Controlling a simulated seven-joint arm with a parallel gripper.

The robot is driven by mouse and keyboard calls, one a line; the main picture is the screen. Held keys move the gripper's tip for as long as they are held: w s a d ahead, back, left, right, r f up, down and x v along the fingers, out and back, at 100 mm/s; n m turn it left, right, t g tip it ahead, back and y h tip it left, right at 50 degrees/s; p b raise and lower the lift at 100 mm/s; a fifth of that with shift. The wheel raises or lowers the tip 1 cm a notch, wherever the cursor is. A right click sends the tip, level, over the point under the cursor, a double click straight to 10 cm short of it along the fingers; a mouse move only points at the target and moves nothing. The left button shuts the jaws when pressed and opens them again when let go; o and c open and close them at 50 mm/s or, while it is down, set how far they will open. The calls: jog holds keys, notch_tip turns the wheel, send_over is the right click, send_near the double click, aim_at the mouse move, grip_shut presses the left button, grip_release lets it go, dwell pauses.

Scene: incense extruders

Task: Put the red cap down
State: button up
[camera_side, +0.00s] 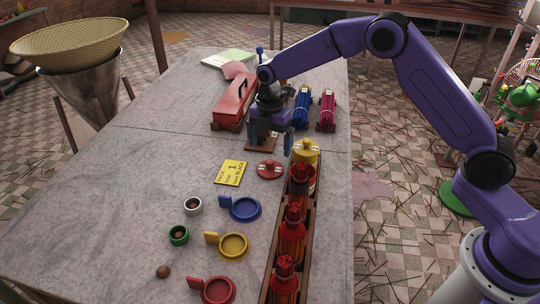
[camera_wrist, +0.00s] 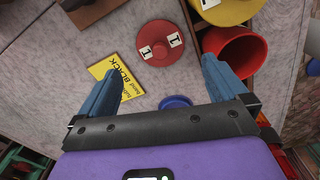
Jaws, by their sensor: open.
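The red cap (camera_side: 270,169) lies flat on the grey table, with two small white labels marked 1 on its top. It also shows in the wrist view (camera_wrist: 153,50). My gripper (camera_side: 270,146) is open and empty, with its blue fingers pointing down above and behind the cap in the side view. In the wrist view my gripper (camera_wrist: 162,66) has its fingers spread wide, with the cap beyond their tips and not touching them.
A yellow card (camera_side: 230,172) lies left of the cap. A yellow cap (camera_side: 306,150) and an open red cylinder (camera_wrist: 238,48) are close on its right, by a wooden rack with red extruders (camera_side: 292,236). Coloured dishes (camera_side: 240,209) stand nearer; a red toolbox (camera_side: 233,101) stands behind.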

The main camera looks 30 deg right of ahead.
aim_at(270, 162)
jog(key=shift+r, duration=2.5)
